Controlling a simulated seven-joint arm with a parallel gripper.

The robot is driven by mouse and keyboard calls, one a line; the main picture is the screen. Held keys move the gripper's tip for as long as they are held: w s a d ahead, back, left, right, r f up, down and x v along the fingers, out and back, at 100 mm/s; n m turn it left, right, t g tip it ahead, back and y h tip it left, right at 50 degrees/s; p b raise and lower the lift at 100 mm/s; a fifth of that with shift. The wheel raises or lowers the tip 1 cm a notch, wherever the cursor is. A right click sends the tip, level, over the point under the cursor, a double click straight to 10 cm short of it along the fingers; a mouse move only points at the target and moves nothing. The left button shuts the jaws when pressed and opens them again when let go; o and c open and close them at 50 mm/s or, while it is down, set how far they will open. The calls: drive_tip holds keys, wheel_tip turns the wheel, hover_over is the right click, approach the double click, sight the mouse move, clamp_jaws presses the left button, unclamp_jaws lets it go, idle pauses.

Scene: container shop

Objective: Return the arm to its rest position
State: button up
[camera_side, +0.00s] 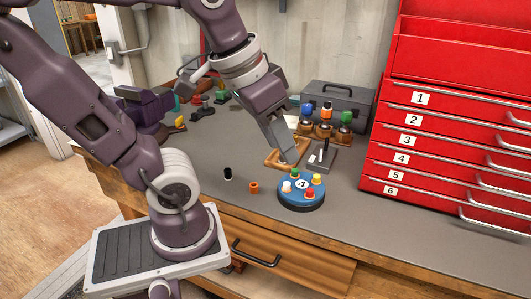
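My gripper (290,158) points down over the workbench, just above the far edge of a round blue disc (302,191) marked 4. The disc carries several coloured pegs: green, white, yellow and red. The green peg (295,173) is right below the fingertips; I cannot tell whether they touch it. The fingers are seen from the side and small, so their opening does not show.
A black peg (228,173) and an orange piece (254,187) stand left of the disc. Behind are a wooden frame (273,160), a black lever block (320,158), and a holder with coloured bulbs (325,130). A red drawer cabinet (440,150) blocks the right.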

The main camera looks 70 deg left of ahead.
drive_tip(key=shift+m+t, duration=0.4)
drive_tip(key=shift+m, duration=0.2)
drive_tip(key=s, duration=0.1)
drive_tip(key=s+d+f, duration=0.1)
drive_tip(key=s, duration=0.1)
drive_tip(key=shift+s+d+f, duration=0.2)
drive_tip(key=shift+d+f, duration=0.15)
drive_tip(key=shift+d, duration=0.05)
